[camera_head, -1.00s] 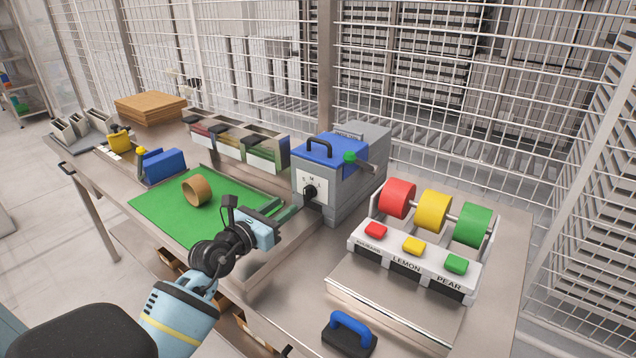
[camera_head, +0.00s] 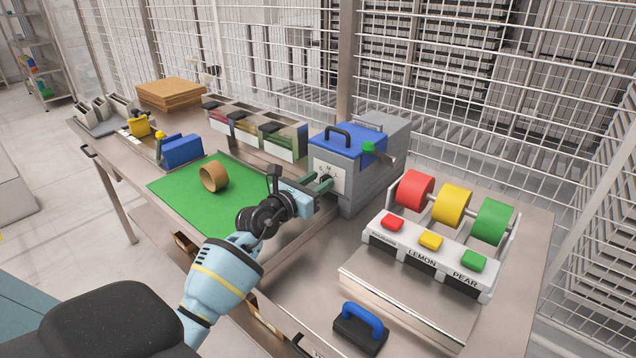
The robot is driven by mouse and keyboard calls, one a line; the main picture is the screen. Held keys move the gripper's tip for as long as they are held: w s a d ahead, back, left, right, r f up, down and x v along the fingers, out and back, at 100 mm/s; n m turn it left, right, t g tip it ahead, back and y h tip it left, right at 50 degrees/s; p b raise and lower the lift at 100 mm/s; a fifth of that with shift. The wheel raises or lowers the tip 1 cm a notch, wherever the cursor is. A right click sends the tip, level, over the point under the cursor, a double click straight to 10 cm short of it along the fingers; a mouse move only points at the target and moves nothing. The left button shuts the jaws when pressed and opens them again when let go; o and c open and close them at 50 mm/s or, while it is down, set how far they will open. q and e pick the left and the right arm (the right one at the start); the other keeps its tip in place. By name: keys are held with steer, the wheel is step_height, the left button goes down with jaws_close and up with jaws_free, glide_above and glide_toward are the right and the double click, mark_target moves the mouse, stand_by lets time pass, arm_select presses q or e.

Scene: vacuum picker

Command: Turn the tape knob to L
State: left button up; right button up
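The tape machine (camera_head: 360,175) is a grey box with a blue lid, a black handle and a green-tipped lever. Its front has a white dial plate (camera_head: 322,166) marked with small letters, of which M and L can be made out. My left gripper (camera_head: 326,183) is at this plate, its green fingers pointing at the place of the black knob. The fingers hide most of the knob, so its pointing direction and whether they grip it cannot be told. My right gripper is out of view.
A dispenser (camera_head: 430,250) with red, yellow and green rolls and matching buttons stands to the right. A green mat (camera_head: 180,195) with a brown tape roll (camera_head: 213,177) lies left. A blue-handled tool (camera_head: 361,325) is at the front. Bins (camera_head: 255,130) stand behind.

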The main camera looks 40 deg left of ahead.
arm_select(q)
steer(key=shift+w, duration=0.2)
steer(key=shift+c, duration=0.2)
jaws_close()
steer(key=shift+d+m, duration=0.1)
steer(key=shift+m, duration=0.3)
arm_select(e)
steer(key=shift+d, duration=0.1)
arm_select(q)
steer(key=m, duration=0.1)
steer(key=m+p, duration=0.1)
steer(key=m, duration=0.1)
steer(key=shift+d+r, duration=0.1)
steer(key=shift+d, duration=0.15)
steer(key=shift+s+d+f+m+p, duration=0.1)
steer(key=shift+d+f+m+p, duration=0.1)
steer(key=shift+m, duration=1.15)
steer(key=shift+d+f+m+p, duration=0.1)
steer(key=shift+f+m, duration=0.05)
steer(key=shift+m, duration=1.2)
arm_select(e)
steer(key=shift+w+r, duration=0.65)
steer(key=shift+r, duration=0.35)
arm_select(q)
steer(key=shift+o, duration=0.2)
jaws_free()
